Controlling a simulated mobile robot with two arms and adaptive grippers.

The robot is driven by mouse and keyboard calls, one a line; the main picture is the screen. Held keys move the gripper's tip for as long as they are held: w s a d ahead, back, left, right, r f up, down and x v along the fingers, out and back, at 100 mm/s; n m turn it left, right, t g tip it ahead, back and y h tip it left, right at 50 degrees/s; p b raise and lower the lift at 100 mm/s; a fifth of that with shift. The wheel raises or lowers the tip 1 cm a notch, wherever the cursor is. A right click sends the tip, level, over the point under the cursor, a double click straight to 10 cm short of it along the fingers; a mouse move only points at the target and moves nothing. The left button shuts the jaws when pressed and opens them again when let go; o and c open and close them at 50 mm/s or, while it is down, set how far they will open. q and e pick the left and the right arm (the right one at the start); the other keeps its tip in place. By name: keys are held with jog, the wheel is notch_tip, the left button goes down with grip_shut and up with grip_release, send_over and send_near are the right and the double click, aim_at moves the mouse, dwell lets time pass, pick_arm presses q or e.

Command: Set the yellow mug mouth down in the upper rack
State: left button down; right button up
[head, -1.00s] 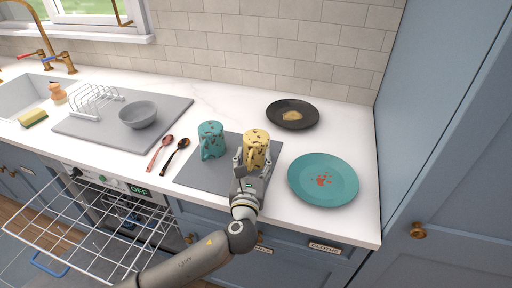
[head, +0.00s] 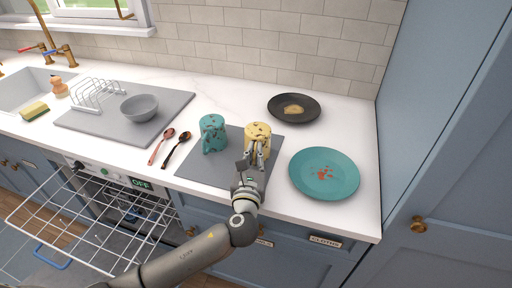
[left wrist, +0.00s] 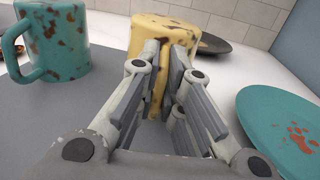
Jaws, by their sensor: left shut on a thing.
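The yellow mug (head: 257,131), with dark spots, stands on the grey mat (head: 205,176). No opening shows on its top, so it looks mouth down. My left gripper (head: 257,158) is at its near side. In the left wrist view the fingers (left wrist: 164,85) are shut on the handle, a yellow strip between the pads, with the mug body (left wrist: 165,32) just beyond. The upper rack (head: 100,228), a white wire rack, is pulled out of the dishwasher at lower left, and I see nothing in it. My right gripper is not in view.
A teal mug (head: 212,133) stands left of the yellow one. A teal plate (head: 338,183) lies close on the right, a dark plate (head: 305,112) with food behind. Two spoons (head: 175,151), a grey bowl (head: 139,109) and a small dish rack (head: 88,96) are further left.

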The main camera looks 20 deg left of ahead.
aim_at(255, 138)
pick_arm(q)
jog(key=shift+r, duration=0.4)
notch_tip(255, 138, up, 2)
jog(key=shift+r, duration=0.25)
jog(key=s+a+r+p, duration=0.2)
jog(key=s+a+r, duration=0.4)
jog(key=s+r, duration=0.5)
notch_tip(255, 138, up, 7)
jog(key=s+p, duration=0.1)
jog(key=p, duration=0.8)
jog(key=shift+s+a+f, duration=0.15)
jog(key=shift+s+a, duration=0.05)
jog(key=shift+s, duration=0.05)
